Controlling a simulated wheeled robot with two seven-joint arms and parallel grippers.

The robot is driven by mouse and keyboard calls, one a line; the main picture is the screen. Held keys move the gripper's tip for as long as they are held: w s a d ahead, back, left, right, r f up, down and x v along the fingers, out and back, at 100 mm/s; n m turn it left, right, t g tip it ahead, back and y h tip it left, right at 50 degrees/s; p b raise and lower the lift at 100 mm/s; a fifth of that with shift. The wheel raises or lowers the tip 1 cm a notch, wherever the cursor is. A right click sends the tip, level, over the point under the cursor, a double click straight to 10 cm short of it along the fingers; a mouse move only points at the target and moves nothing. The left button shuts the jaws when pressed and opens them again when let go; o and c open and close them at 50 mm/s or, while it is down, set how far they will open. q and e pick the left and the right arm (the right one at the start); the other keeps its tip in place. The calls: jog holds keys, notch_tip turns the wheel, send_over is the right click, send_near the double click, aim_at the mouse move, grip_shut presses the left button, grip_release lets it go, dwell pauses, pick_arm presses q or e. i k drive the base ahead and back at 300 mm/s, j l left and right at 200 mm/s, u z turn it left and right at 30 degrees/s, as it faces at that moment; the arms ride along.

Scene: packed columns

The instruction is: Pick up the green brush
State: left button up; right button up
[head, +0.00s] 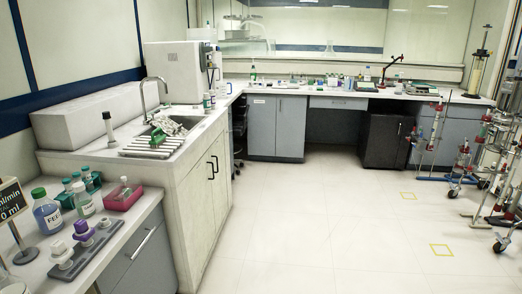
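A small green object (157,136), which may be the green brush, lies by the sink at the left, on or just behind a white slatted rack (148,152). It is too small to make out its shape clearly. Neither of my grippers shows in the head view.
The sink tap (143,98) rises behind the rack. Bottles, a pink tray (123,198) and a grey holder (80,255) crowd the near left bench. Wheeled stands with glass columns (467,150) fill the right side. The middle floor (320,220) is clear.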

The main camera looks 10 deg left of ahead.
aim_at(156, 141)
jog(key=i+u, duration=0.15)
jog(key=i, duration=0.55)
jog(key=i+l+u, duration=0.1)
jog(key=i, duration=0.65)
jog(key=i+l+u, duration=0.2)
jog(key=i+u, duration=0.2)
jog(key=i+l+u, duration=1.15)
jog(key=l, duration=0.2)
